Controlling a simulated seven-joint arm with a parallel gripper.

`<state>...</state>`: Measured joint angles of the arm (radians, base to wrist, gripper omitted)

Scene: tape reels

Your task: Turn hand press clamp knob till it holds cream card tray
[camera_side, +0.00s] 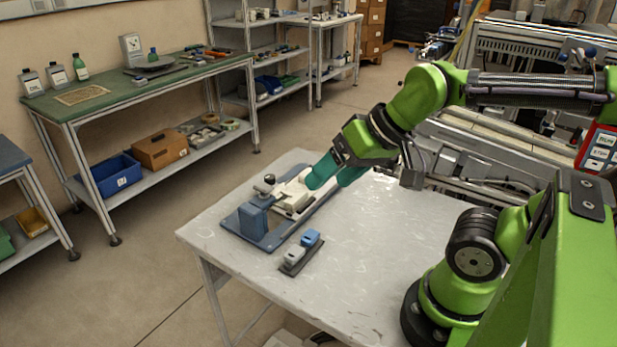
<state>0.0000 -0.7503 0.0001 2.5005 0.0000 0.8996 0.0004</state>
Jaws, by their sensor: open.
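The hand press (256,217) is a blue device on a flat blue base plate at the left part of the white table. A small dark knob (269,178) stands up near its top; I cannot tell for sure that it is the clamp knob. A cream piece (293,192), likely the card tray, sits on the press behind the blue block. My gripper (328,176) has teal fingers and is open. It hangs just right of the cream piece and partly hides its right end. Whether a finger touches it is not clear.
A dark strip with a blue and a grey block (301,251) lies in front of the press. The table's (350,270) front and right surface is clear. A green-topped bench (110,97) with bottles and a shelf of bins stands behind on the left.

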